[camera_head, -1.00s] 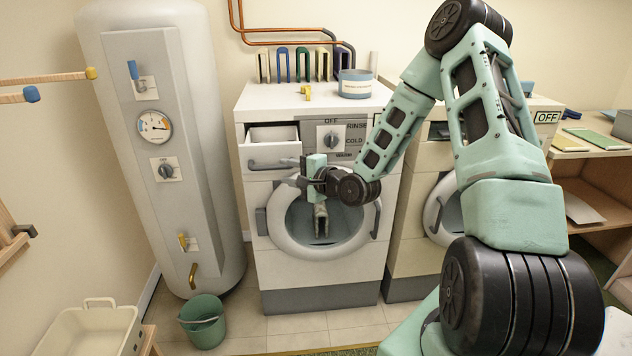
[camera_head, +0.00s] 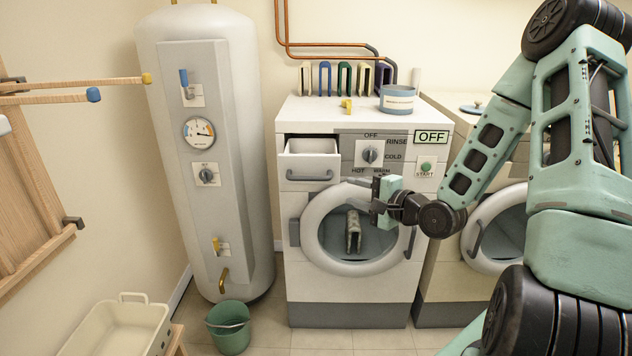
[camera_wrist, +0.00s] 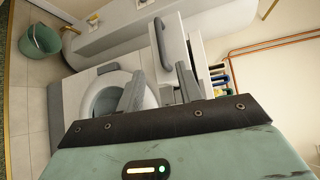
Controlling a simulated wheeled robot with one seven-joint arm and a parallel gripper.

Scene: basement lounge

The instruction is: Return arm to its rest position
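My arm reaches in from the right, bent at a high elbow. The washer's round door (camera_head: 318,256) is shut, and a grey hooked piece shows in the middle of its window. The detergent drawer (camera_head: 312,162) is pulled out.
A second machine (camera_head: 440,290) stands right of the washer. A tall boiler (camera_head: 207,90) stands left. A green bucket (camera_head: 230,338) and a cream tub (camera_head: 115,335) are low at left. Wooden rods (camera_head: 75,98) jut from the left. A blue-grey tin (camera_head: 397,99) sits on the washer.

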